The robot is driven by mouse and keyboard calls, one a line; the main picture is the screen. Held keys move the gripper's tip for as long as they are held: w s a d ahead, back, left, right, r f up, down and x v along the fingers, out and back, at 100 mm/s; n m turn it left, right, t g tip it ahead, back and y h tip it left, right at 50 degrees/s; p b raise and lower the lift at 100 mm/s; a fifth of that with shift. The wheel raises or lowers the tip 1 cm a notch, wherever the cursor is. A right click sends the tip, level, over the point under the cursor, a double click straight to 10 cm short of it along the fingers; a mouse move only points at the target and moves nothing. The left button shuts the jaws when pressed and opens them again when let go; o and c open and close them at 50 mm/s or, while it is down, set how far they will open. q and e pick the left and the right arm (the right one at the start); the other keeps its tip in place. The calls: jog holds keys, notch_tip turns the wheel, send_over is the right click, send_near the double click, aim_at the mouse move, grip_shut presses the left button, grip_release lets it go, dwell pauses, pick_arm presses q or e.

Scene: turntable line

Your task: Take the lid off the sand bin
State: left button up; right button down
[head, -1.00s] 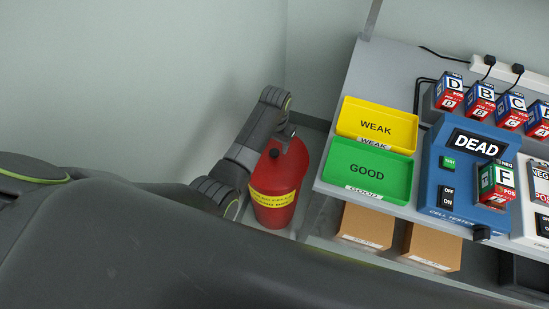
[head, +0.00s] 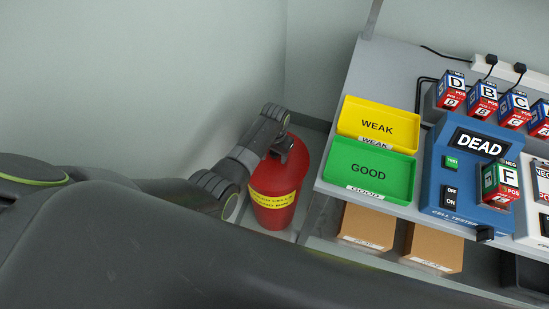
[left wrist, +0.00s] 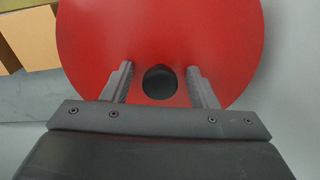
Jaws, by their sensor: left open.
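The sand bin (head: 272,205) is a red cylinder with a yellow label band, standing on the floor left of the bench. Its red lid (head: 297,155) is on top and fills much of the left wrist view (left wrist: 160,35). A black round knob (left wrist: 160,82) sits on the lid. My left gripper (left wrist: 158,80) is open over the lid, one finger on each side of the knob, with gaps to both. In the head view my left gripper (head: 283,150) hides the knob. My right gripper is not in view.
The bench holds a yellow WEAK tray (head: 347,125), a green GOOD tray (head: 340,178), a blue cell tester (head: 438,170) reading DEAD with cell F in it, and several other cells. Cardboard boxes (head: 435,245) sit below. A wall stands behind the bin.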

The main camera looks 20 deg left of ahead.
pick_arm(q)
jog(key=c, duration=1.1)
jog(key=shift+c, duration=0.2)
